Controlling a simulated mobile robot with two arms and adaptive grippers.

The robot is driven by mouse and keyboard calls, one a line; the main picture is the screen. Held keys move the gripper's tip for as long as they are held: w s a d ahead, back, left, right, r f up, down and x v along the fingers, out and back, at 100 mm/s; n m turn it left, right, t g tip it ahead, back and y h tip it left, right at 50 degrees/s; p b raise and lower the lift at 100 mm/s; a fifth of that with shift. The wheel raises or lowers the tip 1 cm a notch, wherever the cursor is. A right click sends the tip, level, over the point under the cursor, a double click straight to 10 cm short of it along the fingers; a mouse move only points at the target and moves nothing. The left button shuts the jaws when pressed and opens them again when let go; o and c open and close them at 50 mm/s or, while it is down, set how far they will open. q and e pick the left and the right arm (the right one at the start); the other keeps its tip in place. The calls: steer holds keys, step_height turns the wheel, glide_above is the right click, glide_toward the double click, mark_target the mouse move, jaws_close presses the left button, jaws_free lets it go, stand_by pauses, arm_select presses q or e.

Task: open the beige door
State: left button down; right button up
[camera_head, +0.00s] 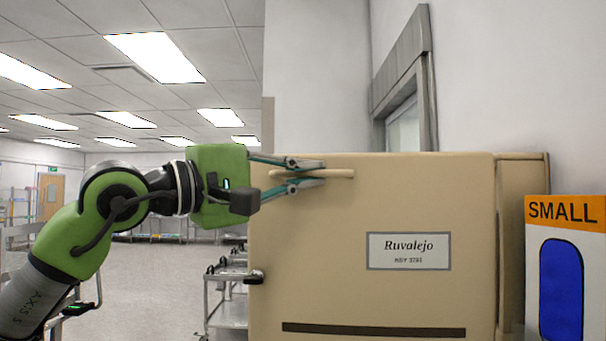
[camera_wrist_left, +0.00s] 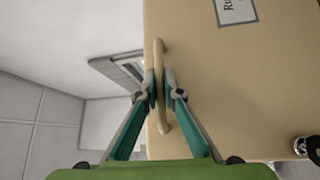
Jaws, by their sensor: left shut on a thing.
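The beige door (camera_head: 340,240) fills the middle of the head view, with a "Ruvalejo" label and a dark slot low on its face. It also shows in the left wrist view (camera_wrist_left: 240,80). Its bar handle (camera_head: 340,174) lies near the top left of the door; the wrist view shows the handle (camera_wrist_left: 158,60) between my fingers. My left gripper (camera_head: 322,174) is shut on the handle, one finger on each side; it also shows in the wrist view (camera_wrist_left: 160,88). The door stands ajar or turned, but I cannot tell how far. My right gripper is not in view.
A beige cabinet side (camera_head: 522,230) shows right of the door. A white and orange "SMALL" box (camera_head: 565,265) stands at the right edge. A metal cart (camera_head: 228,300) stands behind the door at left. The floor (camera_head: 155,275) at left is open.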

arm_select(q)
steer(key=shift+r, duration=0.1)
steer(key=c, duration=2.4)
jaws_free()
steer(key=shift+w, duration=0.1)
steer(key=shift+c, duration=0.2)
steer(key=shift+a, duration=0.15)
steer(key=v, duration=1.1)
steer(key=shift+s+a+f, duration=0.2)
steer(key=shift+s, duration=0.05)
